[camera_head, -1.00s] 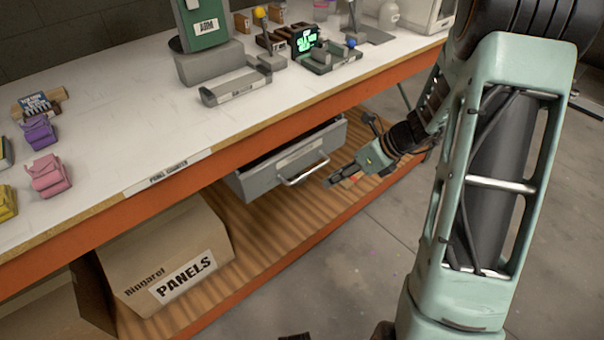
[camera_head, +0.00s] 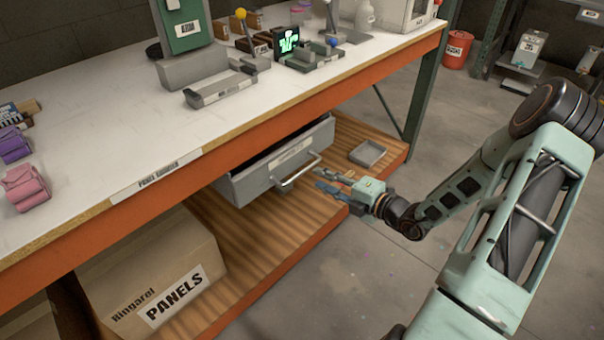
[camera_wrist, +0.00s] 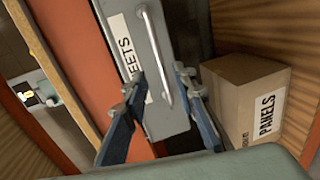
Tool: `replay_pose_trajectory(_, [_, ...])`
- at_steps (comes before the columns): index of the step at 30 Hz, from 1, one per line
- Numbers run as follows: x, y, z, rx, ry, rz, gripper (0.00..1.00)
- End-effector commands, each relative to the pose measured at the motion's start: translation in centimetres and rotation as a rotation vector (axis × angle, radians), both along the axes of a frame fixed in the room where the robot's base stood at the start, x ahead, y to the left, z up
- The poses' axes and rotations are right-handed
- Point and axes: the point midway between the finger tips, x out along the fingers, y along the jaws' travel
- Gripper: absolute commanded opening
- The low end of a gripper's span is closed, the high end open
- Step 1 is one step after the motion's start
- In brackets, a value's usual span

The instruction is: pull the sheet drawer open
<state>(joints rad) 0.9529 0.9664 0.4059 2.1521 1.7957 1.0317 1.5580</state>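The sheet drawer (camera_head: 250,183) is a grey box hung under the workbench, with a dark gap along the top of its front. Its label reads "SHEETS" in part in the wrist view (camera_wrist: 127,52). Its pale bar handle (camera_head: 299,173) also shows in the wrist view (camera_wrist: 156,58). My gripper (camera_head: 322,181) is just to the right of the handle in the head view. In the wrist view my gripper (camera_wrist: 158,80) has its blue fingers spread, with the handle ahead and between their directions. I see no clear contact with the handle.
A cardboard box marked "PANELS" (camera_head: 150,270) stands on the wooden lower shelf (camera_head: 262,235), left of the drawer. A small grey tray (camera_head: 367,154) lies on the shelf at right. The orange bench edge (camera_head: 240,140) runs above the drawer.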

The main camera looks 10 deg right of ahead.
Motion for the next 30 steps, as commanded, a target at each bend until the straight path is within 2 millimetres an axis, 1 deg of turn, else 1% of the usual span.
replay_pose_trajectory(1, [0.9,0.7,-0.5,-0.001,-0.002,0.003,0.26])
replay_pose_trajectory(6, [3.5,2.6,-1.2,-0.002,-0.001,0.004,0.26])
replay_pose_trajectory(12, [5.6,4.1,-1.6,-0.002,-0.001,0.004,0.26])
replay_pose_trajectory(17, [6.3,4.5,-1.7,-0.003,0.0,0.002,0.26])
replay_pose_trajectory(24, [6.3,4.6,-1.7,-0.003,0.0,0.002,0.26])
replay_pose_trajectory(25, [6.3,4.6,-1.7,-0.003,0.0,0.002,0.24])
replay_pose_trajectory(26, [6.3,4.6,-1.7,-0.003,0.0,0.002,0.21])
replay_pose_trajectory(30, [6.3,4.6,-1.7,-0.003,0.0,0.002,0.06])
